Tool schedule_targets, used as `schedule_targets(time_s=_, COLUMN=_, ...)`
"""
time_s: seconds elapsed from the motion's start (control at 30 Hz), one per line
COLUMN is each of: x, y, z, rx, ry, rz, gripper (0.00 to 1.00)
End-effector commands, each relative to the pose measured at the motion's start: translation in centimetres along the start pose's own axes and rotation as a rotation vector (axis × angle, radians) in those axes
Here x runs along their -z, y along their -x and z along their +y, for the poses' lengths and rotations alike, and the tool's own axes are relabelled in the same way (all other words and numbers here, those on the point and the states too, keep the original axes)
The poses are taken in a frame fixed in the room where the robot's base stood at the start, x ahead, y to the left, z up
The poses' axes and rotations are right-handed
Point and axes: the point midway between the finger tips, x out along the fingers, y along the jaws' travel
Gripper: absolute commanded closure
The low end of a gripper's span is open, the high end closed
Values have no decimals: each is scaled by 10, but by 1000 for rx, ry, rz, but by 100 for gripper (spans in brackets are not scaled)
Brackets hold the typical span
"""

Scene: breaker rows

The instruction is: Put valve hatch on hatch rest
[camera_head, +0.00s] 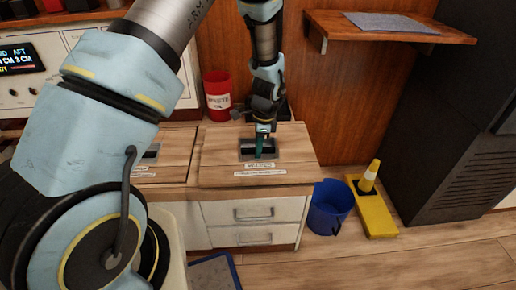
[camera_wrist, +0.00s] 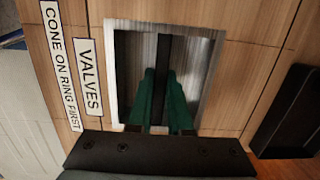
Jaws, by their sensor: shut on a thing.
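The valve hatch (camera_head: 217,173) is a wooden panel lying on the cabinet top, with a recessed metal-framed pull and a VALVES label; it also fills much of the wrist view (camera_wrist: 255,55). My gripper (camera_head: 264,153) points down into the recess. In the wrist view its green fingers (camera_wrist: 160,108) are shut on the dark bar across the recess. The hatch looks flat, with no clear gap under it. No label marks a hatch rest; a wooden shelf (camera_head: 325,21) with a grey mat (camera_head: 390,22) is on the wall at upper right, but I cannot tell if it is the rest.
A red bin (camera_head: 217,97) stands behind the hatch at left. A blue bucket (camera_head: 329,207) and a yellow base (camera_head: 373,214) with a yellow cone (camera_head: 369,178) are on the floor right of the cabinet. A tall dark cabinet (camera_head: 437,110) bounds the right. A label reads CONE ON RING FIRST.

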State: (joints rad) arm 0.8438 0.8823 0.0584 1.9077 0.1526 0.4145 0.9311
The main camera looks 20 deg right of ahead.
Motion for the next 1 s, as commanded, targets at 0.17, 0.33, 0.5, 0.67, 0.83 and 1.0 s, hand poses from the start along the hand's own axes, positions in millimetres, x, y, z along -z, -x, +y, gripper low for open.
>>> schedule_targets(time_s=0.17, x=0, y=-1, z=0, rx=0, ry=0, rz=0, gripper=69)
schedule_targets(time_s=0.33, x=0, y=-1, z=0, rx=0, ry=0, rz=0, gripper=53)
schedule_targets(time_s=0.5, x=0, y=-1, z=0, rx=0, ry=0, rz=0, gripper=53)
schedule_targets(time_s=0.67, x=0, y=6, z=0, rx=1, ry=0, rz=1, gripper=53)
schedule_targets(time_s=0.83, x=0, y=35, z=-1, rx=4, ry=-1, rz=3, gripper=53)
schedule_targets(time_s=1.0, x=0, y=72, z=-1, rx=4, ry=0, rz=3, gripper=53)
